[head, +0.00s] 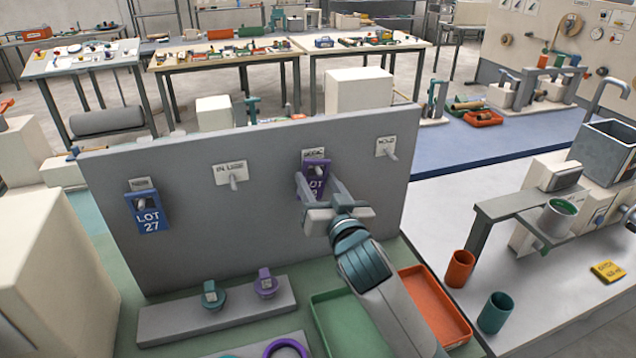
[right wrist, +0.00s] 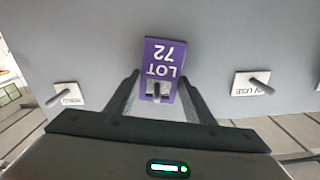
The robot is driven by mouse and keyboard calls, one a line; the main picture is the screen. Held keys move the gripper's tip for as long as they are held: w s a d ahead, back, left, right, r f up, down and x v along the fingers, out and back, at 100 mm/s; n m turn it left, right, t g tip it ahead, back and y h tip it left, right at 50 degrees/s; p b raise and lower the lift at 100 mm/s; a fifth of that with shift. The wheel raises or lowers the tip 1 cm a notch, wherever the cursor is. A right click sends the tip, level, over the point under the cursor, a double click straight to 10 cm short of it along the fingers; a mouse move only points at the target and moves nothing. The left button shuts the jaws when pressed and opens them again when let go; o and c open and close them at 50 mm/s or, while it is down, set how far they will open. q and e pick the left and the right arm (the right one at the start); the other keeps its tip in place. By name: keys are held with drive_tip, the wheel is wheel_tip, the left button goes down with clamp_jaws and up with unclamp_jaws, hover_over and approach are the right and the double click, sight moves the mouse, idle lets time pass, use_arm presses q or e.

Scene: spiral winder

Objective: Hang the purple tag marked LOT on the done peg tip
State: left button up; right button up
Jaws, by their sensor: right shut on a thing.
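The purple tag marked LOT (head: 316,181) is upright at the grey board, in front of the third peg from the left. My right gripper (head: 338,212) is shut on the tag. In the right wrist view the tag (right wrist: 163,60) appears upside down, reading LOT 72, between the fingers (right wrist: 160,98). A grey peg end (right wrist: 157,90) shows at the tag's hole end; I cannot tell whether it passes through the hole. The peg's white label (head: 313,153) is partly covered, and the tag hides the peg in the head view. My left gripper is out of view.
A blue LOT 27 tag (head: 148,211) hangs on the left peg. The IN USE peg (head: 232,182) and HOLD peg (head: 392,153) are bare.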

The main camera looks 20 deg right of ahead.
drive_tip(key=o, duration=1.2)
drive_tip(key=shift+c, duration=0.2)
drive_tip(key=shift+s+f+b, duration=0.1)
drive_tip(key=shift+s+b, duration=0.2)
drive_tip(key=shift+s, duration=0.6)
drive_tip(key=s+p, duration=0.6)
drive_tip(key=s, duration=0.9)
drive_tip(key=shift+s+d, duration=0.3)
drive_tip(key=shift+s, duration=0.1)
